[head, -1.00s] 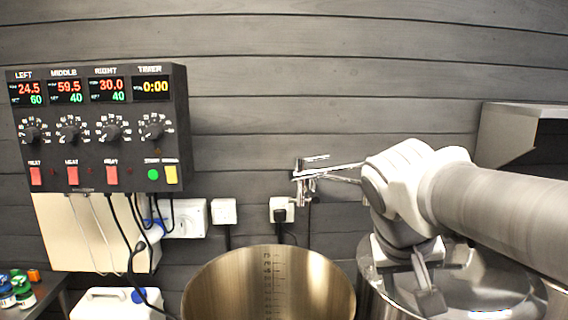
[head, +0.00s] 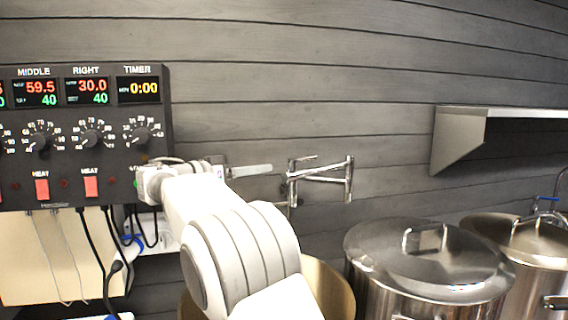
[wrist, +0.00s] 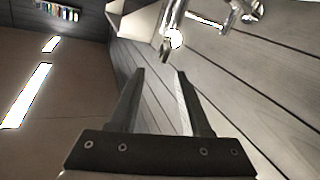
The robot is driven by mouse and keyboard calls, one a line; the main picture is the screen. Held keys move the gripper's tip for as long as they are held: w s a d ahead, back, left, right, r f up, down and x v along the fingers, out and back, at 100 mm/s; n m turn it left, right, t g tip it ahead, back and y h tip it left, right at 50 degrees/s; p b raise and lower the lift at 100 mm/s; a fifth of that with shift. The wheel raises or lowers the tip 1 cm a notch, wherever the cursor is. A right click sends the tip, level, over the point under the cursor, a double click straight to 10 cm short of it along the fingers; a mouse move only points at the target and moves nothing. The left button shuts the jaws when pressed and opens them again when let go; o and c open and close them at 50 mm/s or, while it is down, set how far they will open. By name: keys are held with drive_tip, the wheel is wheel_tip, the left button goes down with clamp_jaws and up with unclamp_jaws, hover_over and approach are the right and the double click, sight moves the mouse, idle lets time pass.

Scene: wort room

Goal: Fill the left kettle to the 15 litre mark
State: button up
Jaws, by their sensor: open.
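The left kettle (head: 332,290) stands open and lidless at the bottom centre of the head view. My arm covers most of it, so its litre scale and any water inside are hidden. The chrome wall tap (head: 320,178) is above it, its jointed pipe reaching right; no water stream shows. My gripper (head: 262,170) is just left of the tap, pointing towards it and apart from it. In the wrist view my gripper (wrist: 160,72) is open and empty, with the chrome tap (wrist: 172,38) beyond the fingertips.
Two lidded kettles (head: 385,232) (head: 535,243) stand to the right. A wall shelf (head: 500,112) is above them. The control panel (head: 110,170) hangs close behind my forearm, with cables below it. The wall between tap and shelf is clear.

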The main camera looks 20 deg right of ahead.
sight(304, 158)
drive_tip(key=shift+t, duration=0.3)
drive_tip(key=p+x, duration=0.1)
drive_tip(key=x, duration=0.4)
drive_tip(key=p+x, duration=0.2)
drive_tip(key=x, duration=0.4)
drive_tip(key=p+x, duration=0.1)
drive_tip(key=x, duration=0.4)
drive_tip(key=shift+w+d+r, duration=0.1)
drive_tip(key=shift+w+r, duration=0.15)
drive_tip(key=shift+w, duration=0.25)
clamp_jaws()
idle(0.4)
